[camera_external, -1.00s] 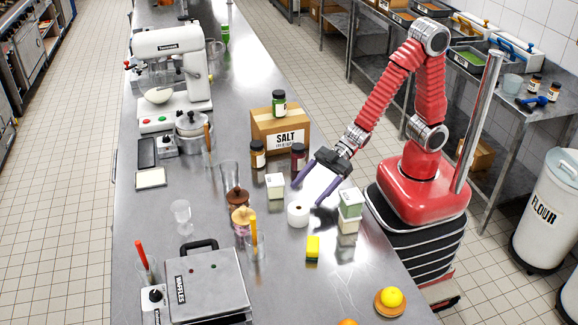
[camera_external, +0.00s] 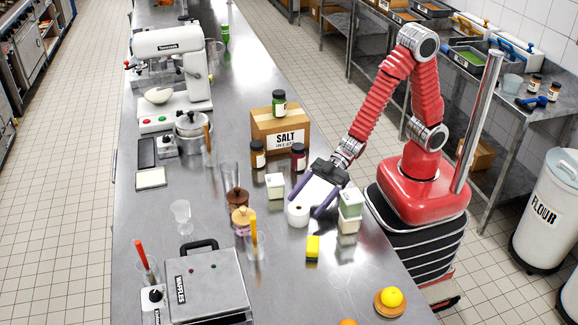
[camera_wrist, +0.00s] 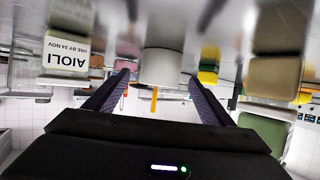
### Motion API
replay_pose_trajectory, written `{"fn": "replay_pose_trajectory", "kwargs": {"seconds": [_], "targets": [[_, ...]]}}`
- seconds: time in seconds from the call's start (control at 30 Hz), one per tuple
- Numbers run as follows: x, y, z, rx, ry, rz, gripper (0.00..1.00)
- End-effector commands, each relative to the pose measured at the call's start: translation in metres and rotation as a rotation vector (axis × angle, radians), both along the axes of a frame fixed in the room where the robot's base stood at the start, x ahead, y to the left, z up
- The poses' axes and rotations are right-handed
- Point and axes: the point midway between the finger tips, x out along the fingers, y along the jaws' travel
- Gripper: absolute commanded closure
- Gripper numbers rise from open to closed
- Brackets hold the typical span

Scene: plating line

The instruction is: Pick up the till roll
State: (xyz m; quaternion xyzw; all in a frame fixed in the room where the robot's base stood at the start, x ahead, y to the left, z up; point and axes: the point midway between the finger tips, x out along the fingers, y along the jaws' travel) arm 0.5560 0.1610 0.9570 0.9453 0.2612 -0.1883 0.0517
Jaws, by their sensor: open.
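The till roll (camera_external: 298,214) is a white roll with a dark hole in its top, standing upright on the steel counter. In the wrist view the till roll (camera_wrist: 162,68) shows as a pale cylinder just beyond and between the fingertips. My gripper (camera_external: 305,204) is open, with its two purple fingers low over the counter, pointing at the roll from its right and back side. The gripper (camera_wrist: 157,84) also shows in the wrist view, one finger on each side of the roll. I cannot tell whether either finger touches it.
A white tub (camera_external: 275,186) stands left of the fingers, labelled aioli in the wrist view (camera_wrist: 66,56). Stacked tubs (camera_external: 350,205) stand close on the right. A yellow-green sponge (camera_external: 313,247) lies in front. A jar (camera_external: 298,157) and the salt box (camera_external: 280,130) stand behind.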

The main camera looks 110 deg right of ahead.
Motion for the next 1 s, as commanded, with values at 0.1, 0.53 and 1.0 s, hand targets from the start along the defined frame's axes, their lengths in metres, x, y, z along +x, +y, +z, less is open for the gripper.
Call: {"fn": "replay_pose_trajectory", "kwargs": {"seconds": [0.1, 0.53, 1.0], "targets": [[0.000, 0.000, 0.000, 0.000, 0.000, 0.000, 0.24], [0.015, 0.010, -0.008, -0.001, 0.001, 0.002, 0.24], [0.040, 0.024, -0.019, 0.000, 0.000, 0.000, 0.24]]}}
